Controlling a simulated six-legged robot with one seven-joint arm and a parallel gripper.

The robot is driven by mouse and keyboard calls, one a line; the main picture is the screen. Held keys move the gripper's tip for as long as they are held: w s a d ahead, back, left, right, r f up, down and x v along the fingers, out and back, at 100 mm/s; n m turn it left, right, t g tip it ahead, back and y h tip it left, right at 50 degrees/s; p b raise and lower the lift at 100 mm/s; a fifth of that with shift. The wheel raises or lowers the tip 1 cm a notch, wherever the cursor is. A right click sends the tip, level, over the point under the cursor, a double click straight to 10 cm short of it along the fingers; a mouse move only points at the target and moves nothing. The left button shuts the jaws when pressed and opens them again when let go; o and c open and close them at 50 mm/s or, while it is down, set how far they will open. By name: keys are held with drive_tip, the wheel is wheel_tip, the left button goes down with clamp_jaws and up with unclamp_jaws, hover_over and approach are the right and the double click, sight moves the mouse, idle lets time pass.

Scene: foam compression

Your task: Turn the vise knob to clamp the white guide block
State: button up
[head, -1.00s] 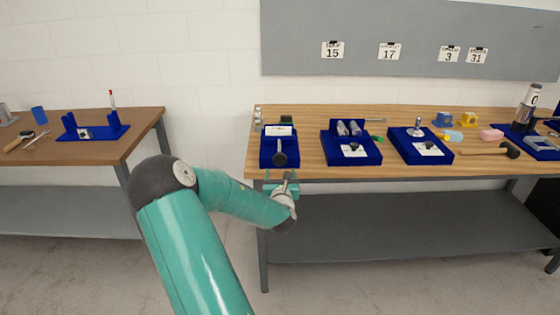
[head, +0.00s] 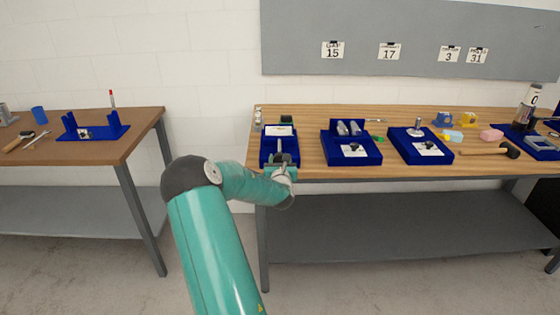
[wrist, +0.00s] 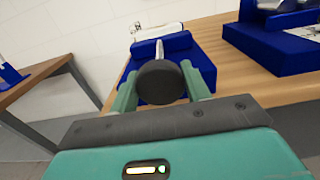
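The vise is a blue fixture (head: 265,150) at the left front end of the right bench. It also shows ahead in the wrist view (wrist: 196,55). A dark round knob (wrist: 161,82) on a grey shaft (wrist: 160,50) faces me. A white piece with dark marks (wrist: 156,32) lies behind the shaft and seems to be the guide block; it also shows in the head view (head: 279,131). My gripper (wrist: 160,76) is open, one green finger on each side of the knob. I cannot tell whether the fingers touch it. In the head view my gripper largely hides the knob.
Two more blue trays stand to the right, one with metal cylinders (head: 349,128) and one with a metal post (head: 418,126). The bench's front edge (head: 340,175) runs beside my gripper. Another bench (head: 100,150) stands at the left, across a gap.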

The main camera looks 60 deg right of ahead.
drive_tip(key=c, duration=0.4)
drive_tip(key=shift+m, duration=0.3)
